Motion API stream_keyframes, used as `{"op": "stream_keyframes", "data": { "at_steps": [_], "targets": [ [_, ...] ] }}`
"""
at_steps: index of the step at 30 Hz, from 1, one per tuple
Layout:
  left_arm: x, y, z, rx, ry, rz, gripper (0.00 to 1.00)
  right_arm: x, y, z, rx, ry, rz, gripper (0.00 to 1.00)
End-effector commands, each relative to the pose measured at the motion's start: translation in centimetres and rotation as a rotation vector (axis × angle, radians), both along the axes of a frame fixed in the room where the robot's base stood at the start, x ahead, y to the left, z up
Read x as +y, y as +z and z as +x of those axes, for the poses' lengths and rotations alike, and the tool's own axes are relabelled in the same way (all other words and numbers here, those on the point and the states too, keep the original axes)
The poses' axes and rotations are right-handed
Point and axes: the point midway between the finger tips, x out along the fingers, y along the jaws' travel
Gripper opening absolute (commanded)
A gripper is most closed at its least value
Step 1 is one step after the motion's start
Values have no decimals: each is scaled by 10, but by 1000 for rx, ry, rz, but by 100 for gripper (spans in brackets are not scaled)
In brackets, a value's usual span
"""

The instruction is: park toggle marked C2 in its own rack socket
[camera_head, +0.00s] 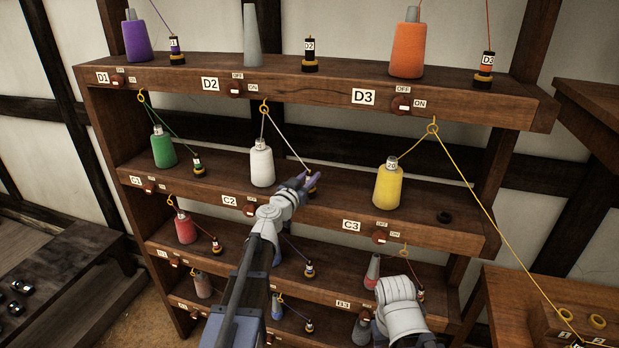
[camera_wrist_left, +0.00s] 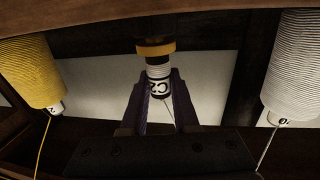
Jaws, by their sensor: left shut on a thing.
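The toggle marked C2 (camera_wrist_left: 158,82) is between the fingers of my left gripper (camera_wrist_left: 158,88) in the left wrist view, which appears upside down. In the head view my left gripper (camera_head: 308,181) is shut at the C2 shelf, right of the white spool (camera_head: 262,163), and mostly hides the toggle. A white thread runs from a ring above to it. I cannot tell whether the toggle sits in its socket. My right gripper is hidden or out of frame.
The yellow spool (camera_head: 387,186) stands to the right, with an empty dark socket (camera_head: 444,217) beyond it. Its yellow thread runs down to the bench (camera_head: 540,290) at right. The green spool (camera_head: 163,150) is to the left. The D shelf (camera_head: 330,83) overhangs above.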

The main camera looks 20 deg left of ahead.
Motion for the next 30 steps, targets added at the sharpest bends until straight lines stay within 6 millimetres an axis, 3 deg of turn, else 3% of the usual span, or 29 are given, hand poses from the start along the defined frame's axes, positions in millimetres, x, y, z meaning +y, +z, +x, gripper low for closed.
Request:
{"op": "stream_keyframes", "data": {
  "at_steps": [10, 11, 14, 23, 30],
  "targets": [
    [0, -8, 0, 0, 0, 0, 0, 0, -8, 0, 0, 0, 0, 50],
    [0, -7, 0, 0, 0, 0, 31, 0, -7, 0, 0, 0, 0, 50],
    [0, -6, 0, 0, 0, 0, 41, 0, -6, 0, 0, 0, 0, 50],
    [0, -6, -1, 0, 0, 0, 41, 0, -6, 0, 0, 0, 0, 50],
    [3, -6, -15, 0, 1, 0, 41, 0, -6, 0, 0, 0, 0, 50]
  ]
}}
